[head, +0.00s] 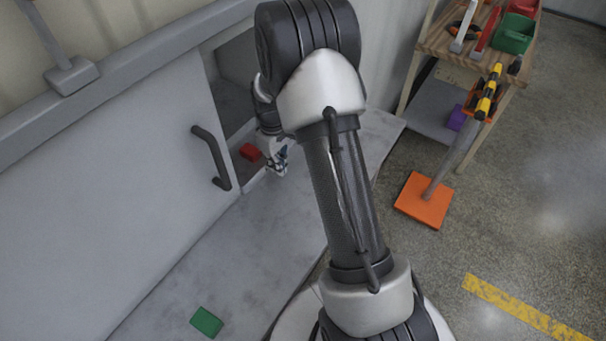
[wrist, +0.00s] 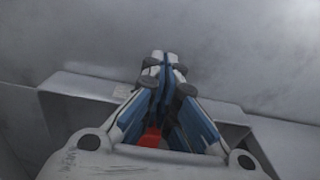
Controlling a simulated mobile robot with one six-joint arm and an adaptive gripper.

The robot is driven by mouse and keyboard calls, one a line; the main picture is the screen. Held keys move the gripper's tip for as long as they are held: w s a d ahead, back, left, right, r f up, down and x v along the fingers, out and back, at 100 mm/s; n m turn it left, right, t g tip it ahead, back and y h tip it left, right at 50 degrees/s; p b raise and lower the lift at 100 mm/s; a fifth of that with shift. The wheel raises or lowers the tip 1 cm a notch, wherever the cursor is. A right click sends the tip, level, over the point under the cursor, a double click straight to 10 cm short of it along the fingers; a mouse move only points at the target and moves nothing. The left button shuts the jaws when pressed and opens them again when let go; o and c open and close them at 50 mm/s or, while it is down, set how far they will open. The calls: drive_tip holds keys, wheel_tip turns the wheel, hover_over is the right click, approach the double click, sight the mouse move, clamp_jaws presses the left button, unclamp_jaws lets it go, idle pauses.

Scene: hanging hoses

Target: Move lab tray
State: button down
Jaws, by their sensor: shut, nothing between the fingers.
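I cannot make out a lab tray in either view. My gripper (head: 278,168) is at the right edge of the cabinet opening in the head view, close to a small red block (head: 250,152). In the wrist view my gripper (wrist: 165,62) has its blue-padded fingers together at the tips, with nothing between them. A red patch (wrist: 151,138), probably the same block, shows between the finger bases, mostly hidden. My arm covers part of the scene to the right of the opening.
A grey cabinet door (head: 110,190) with a dark handle (head: 211,158) stands left of the opening. A green block (head: 206,322) lies on the grey surface (head: 215,265) in front. A wooden shelf (head: 435,42) with tools and an orange-based stand (head: 423,201) are at right.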

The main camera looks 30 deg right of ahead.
sight(258, 154)
drive_tip(key=w+a, duration=0.1)
drive_tip(key=w, duration=0.1)
drive_tip(key=w+a, duration=0.1)
drive_tip(key=w, duration=0.4)
drive_tip(key=shift+a+p, duration=0.4)
drive_tip(key=shift+s, duration=0.1)
drive_tip(key=s+d+b, duration=0.1)
drive_tip(key=s+d, duration=0.3)
drive_tip(key=s, duration=0.5)
drive_tip(key=s+d+b, duration=0.2)
drive_tip(key=s+d, duration=0.2)
drive_tip(key=s, duration=0.6)
drive_tip(key=s+d+b, duration=0.1)
drive_tip(key=s+d, duration=0.2)
drive_tip(key=s, duration=0.6)
drive_tip(key=shift+s+d, duration=0.15)
drive_tip(key=shift+d, duration=0.25)
